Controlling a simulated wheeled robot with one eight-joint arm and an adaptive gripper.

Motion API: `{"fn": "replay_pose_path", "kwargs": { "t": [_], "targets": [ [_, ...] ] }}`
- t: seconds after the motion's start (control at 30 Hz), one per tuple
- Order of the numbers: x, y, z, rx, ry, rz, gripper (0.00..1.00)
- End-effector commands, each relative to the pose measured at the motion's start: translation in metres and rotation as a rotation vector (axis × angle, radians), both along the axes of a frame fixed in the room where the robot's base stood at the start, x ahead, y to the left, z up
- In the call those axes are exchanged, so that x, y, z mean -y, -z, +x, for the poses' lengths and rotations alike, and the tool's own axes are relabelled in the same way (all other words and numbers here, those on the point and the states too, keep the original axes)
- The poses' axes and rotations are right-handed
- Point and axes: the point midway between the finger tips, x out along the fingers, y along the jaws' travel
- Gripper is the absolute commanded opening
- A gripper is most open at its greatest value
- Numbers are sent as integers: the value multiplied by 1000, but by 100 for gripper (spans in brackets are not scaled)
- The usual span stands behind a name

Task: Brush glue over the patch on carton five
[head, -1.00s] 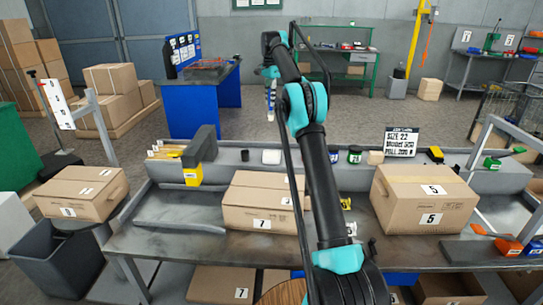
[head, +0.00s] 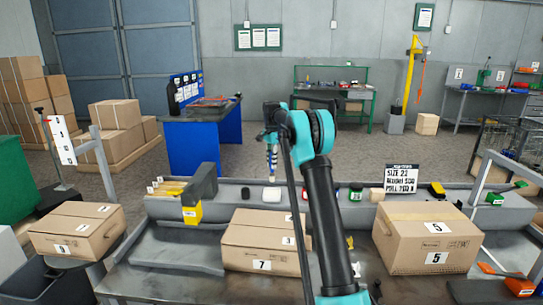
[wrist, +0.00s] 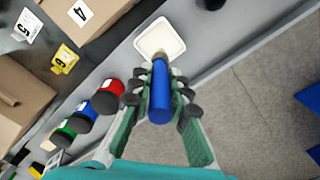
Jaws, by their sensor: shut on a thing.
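My gripper (head: 271,138) is shut on a blue-handled brush (head: 272,165) that points down over the back ledge of the bench. The brush (wrist: 160,100) also shows between the fingers in the wrist view. Its tip is at or just above the near edge of a white square dish (wrist: 160,40); I cannot tell if it touches. The dish (head: 272,196) stands on the ledge in the head view. Carton five (head: 425,240) stands closed at the right of the bench, with "5" labels on its top and front. I cannot make out a patch on it.
Carton seven (head: 262,240) stands mid-bench, partly behind my arm. Red (wrist: 109,97), blue (wrist: 81,117) and green-capped jars line the ledge beside the dish. A numbered carton (wrist: 85,15) shows in the wrist view.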

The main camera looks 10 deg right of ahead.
Motion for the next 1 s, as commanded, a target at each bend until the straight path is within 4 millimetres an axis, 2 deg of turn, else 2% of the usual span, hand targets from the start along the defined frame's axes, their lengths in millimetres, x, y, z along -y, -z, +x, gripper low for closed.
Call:
{"fn": "replay_pose_path", "kwargs": {
  "t": [0.6, 1.0],
  "targets": [
    [0, 52, 0, 0, 0, 0, 0],
    [0, 59, 0, 0, 0, 0, 0]
  ]
}}
